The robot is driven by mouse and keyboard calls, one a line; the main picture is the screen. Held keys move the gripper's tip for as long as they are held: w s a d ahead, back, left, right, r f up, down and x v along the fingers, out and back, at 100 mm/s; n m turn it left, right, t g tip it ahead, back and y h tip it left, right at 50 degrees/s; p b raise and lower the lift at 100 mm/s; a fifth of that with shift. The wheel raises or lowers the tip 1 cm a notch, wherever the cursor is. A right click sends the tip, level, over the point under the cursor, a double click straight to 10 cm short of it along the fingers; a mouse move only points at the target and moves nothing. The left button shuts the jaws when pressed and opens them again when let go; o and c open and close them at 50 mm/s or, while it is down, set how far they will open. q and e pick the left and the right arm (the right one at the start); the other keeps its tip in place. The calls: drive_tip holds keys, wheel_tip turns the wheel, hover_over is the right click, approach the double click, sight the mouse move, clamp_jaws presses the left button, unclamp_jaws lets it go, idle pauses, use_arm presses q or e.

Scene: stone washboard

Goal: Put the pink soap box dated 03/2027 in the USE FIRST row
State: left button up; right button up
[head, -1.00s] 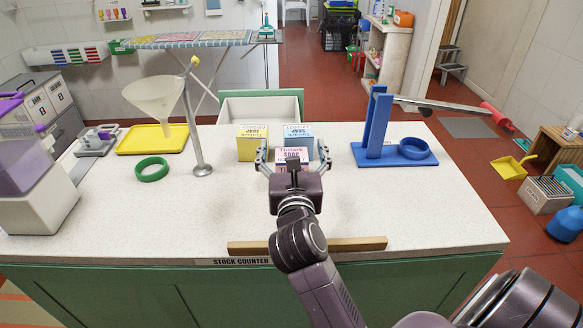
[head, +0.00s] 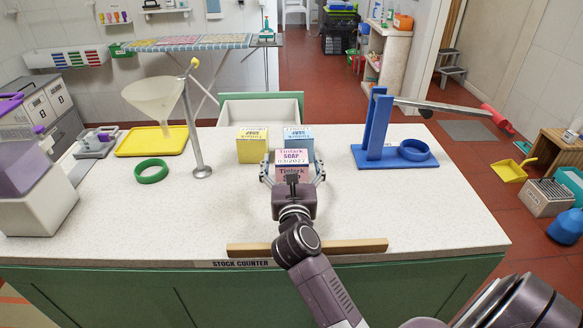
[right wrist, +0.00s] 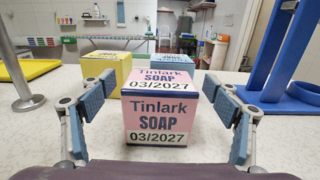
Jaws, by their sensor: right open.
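A pink soap box (head: 291,157) marked Tinlark SOAP 03/2027 stands upright on the pale counter, in front of a yellow box and a blue box. In the right wrist view the pink box (right wrist: 160,120) shows its date on the front and the top. My right gripper (head: 292,173) is open, with one finger on each side of the pink box. In the right wrist view the gripper (right wrist: 160,100) has a visible gap to the box on both sides. My left gripper is out of view. No USE FIRST label is readable.
The yellow box (head: 252,147) and blue box (head: 298,139) stand behind, before a pale bin (head: 229,109). A blue stand (head: 394,160) is on the right. A metal post (head: 196,130), funnel and green ring (head: 151,179) are left. A wooden strip (head: 345,245) lines the front edge.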

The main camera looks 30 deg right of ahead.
drive_tip(key=shift+x, duration=1)
drive_tip(key=shift+s+a, duration=0.1)
drive_tip(key=c, duration=1.7)
wheel_tip(320, 180, up, 20)
drive_tip(key=p, duration=0.2)
drive_tip(key=shift+p, duration=0.3)
